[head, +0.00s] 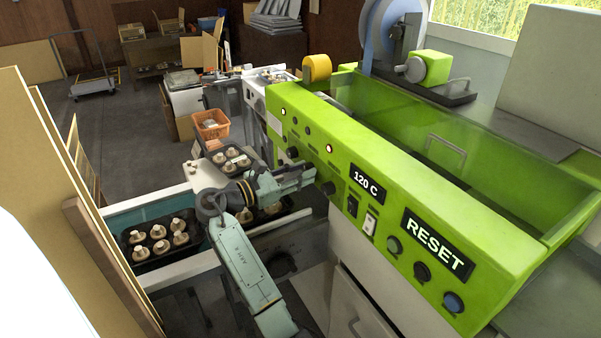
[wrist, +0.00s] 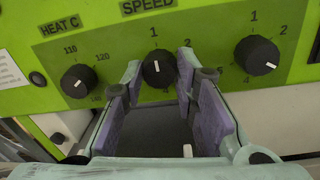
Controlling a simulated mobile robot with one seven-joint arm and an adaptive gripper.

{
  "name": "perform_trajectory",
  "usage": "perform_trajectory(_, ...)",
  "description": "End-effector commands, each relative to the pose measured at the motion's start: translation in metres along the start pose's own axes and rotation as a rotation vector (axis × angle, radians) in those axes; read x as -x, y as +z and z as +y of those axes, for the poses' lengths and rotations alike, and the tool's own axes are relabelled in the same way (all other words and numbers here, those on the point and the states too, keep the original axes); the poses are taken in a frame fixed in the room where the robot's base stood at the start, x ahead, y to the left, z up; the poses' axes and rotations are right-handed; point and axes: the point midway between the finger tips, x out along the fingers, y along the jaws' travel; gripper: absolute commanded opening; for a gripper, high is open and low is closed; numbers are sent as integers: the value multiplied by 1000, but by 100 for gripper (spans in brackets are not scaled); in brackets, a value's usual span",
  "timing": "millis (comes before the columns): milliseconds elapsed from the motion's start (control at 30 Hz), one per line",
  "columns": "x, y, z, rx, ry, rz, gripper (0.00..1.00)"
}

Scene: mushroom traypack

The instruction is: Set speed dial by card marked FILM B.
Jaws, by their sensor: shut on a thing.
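The speed dial (wrist: 158,68), a round black knob under the SPEED label (wrist: 147,5), is on the green panel in the wrist view. My gripper (wrist: 159,70) is shut on it, with a purple-padded finger at each side. The dial's white mark looks nearly upright, towards the printed 1. In the head view my gripper (head: 308,177) reaches the green panel (head: 393,207) and hides this dial. No card with FILM B can be read in either view.
The heat dial (wrist: 77,81) is left of my gripper and another numbered dial (wrist: 257,55) is right, both close. RESET (head: 437,244), a 120 C display (head: 367,186) and buttons are nearer on the panel. Mushroom trays (head: 137,254) lie below on the conveyor.

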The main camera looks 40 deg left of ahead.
Motion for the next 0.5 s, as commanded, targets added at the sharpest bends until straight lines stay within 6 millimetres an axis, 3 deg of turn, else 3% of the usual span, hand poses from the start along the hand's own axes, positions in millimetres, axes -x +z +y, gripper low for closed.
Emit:
perform_trajectory(167, 0, 0, 0, 0, 0, 0, 0)
perform_trajectory(500, 0, -1, 0, -51, 0, -3, 0)
